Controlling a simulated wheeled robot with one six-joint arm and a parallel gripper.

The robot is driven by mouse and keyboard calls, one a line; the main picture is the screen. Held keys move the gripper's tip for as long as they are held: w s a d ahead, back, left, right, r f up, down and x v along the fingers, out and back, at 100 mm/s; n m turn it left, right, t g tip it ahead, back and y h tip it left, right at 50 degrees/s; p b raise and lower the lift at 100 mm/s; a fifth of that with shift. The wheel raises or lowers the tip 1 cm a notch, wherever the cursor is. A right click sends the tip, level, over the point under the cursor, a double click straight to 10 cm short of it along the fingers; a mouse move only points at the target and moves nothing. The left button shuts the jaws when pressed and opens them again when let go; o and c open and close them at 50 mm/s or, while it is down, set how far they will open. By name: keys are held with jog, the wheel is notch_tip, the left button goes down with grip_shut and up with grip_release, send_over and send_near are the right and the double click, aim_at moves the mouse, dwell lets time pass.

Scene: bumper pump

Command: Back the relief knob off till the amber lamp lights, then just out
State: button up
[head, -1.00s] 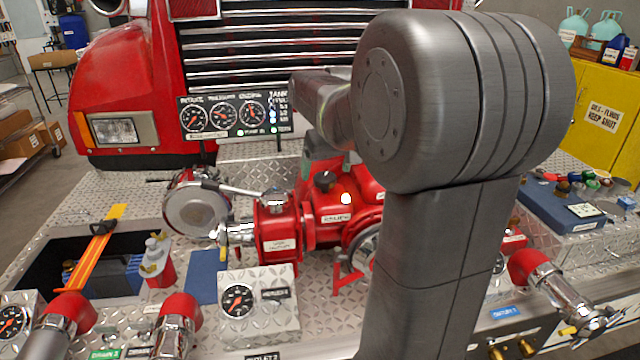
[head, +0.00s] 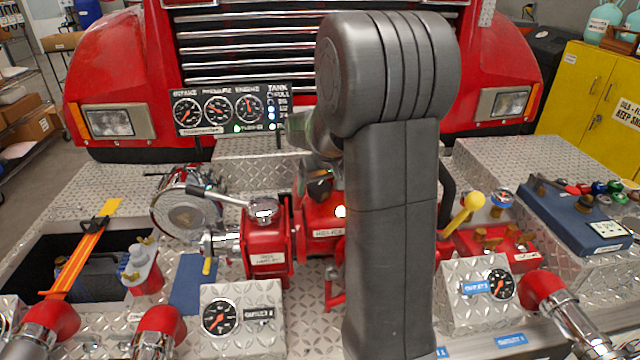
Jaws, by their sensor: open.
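The red pump body (head: 312,214) with a "RELIEF" label (head: 329,233) stands mid-frame in the head view. The dark relief knob (head: 320,184) is on its top, partly covered by my wrist. A small lamp (head: 340,211) beside the label glows bright pale yellow, half cut off by my forearm. My gripper (head: 320,170) is at the knob, small and mostly hidden behind my arm; its jaws are open. I cannot tell whether the fingers touch or surround the knob.
A gauge panel (head: 232,110) stands behind the pump. A silver lever (head: 222,194) reaches in from the left; a yellow-knobbed lever (head: 463,214) stands right. An open bin (head: 50,250) is at left, a blue tray (head: 570,218) at right. My arm blocks the middle.

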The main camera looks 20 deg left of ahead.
jog(key=c, duration=1)
jog(key=shift+o, duration=0.2)
jog(key=shift+f+m+b, duration=0.1)
jog(key=shift+m+b, duration=0.4)
jog(key=shift+m+h, duration=0.3)
jog(key=o, duration=1)
jog(key=shift+c, duration=0.2)
jog(key=b+v, duration=0.2)
jog(key=v, duration=1.2)
jog(key=shift+s, duration=0.25)
